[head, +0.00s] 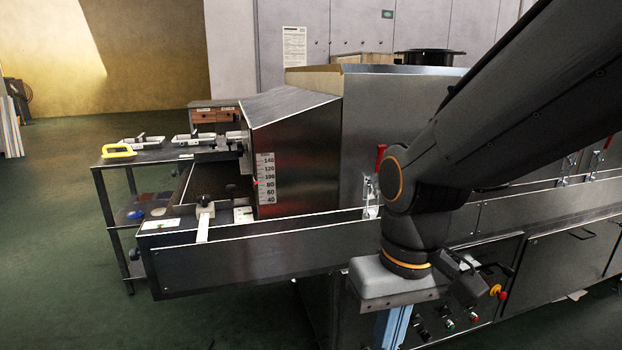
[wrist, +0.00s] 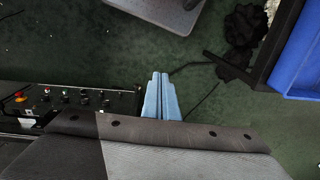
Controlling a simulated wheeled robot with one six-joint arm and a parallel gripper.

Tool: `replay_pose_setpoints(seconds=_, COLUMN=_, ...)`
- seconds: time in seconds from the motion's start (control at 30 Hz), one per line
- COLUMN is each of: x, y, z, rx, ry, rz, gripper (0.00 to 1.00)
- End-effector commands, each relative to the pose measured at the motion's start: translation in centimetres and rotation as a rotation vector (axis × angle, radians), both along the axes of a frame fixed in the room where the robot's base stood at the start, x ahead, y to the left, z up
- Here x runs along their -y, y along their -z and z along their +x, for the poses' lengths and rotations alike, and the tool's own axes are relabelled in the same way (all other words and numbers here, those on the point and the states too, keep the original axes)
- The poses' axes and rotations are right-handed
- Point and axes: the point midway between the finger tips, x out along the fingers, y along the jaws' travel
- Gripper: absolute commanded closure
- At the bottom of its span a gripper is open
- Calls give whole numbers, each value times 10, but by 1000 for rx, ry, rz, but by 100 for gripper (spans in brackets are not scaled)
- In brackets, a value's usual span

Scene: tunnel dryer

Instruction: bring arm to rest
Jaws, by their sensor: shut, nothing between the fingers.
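My gripper (head: 391,328) hangs in front of the tunnel dryer's long steel side (head: 270,258), at the lower middle of the head view. Its blue fingers point down and their tips are cut off by the frame edge. In the wrist view the gripper (wrist: 161,78) shows two light-blue fingers lying side by side, shut, with nothing between them. Green floor lies beyond the tips. My dark arm comes in from the upper right and bends at the wrist above the dryer's front.
The dryer's control panel (wrist: 85,98) with buttons is left of the fingers in the wrist view. A blue bin (wrist: 300,55) stands at right, near a dark crumpled heap (wrist: 240,35). A side table (head: 120,160) with a yellow handle (head: 119,151) stands at left. Floor at left is clear.

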Motion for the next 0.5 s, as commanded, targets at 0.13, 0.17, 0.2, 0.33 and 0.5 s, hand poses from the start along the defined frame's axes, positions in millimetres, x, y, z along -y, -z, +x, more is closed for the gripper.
replay_pose_setpoints(seconds=0.13, x=7, y=-12, z=2, rx=-4, ry=32, rz=-3, gripper=100)
replay_pose_setpoints(seconds=0.17, x=9, y=-14, z=2, rx=-4, ry=37, rz=-4, gripper=100)
replay_pose_setpoints(seconds=0.2, x=11, y=-16, z=2, rx=-5, ry=44, rz=-6, gripper=100)
replay_pose_setpoints(seconds=0.33, x=18, y=-25, z=4, rx=-5, ry=67, rz=-10, gripper=100)
replay_pose_setpoints(seconds=0.5, x=30, y=-39, z=4, rx=-6, ry=106, rz=-17, gripper=100)
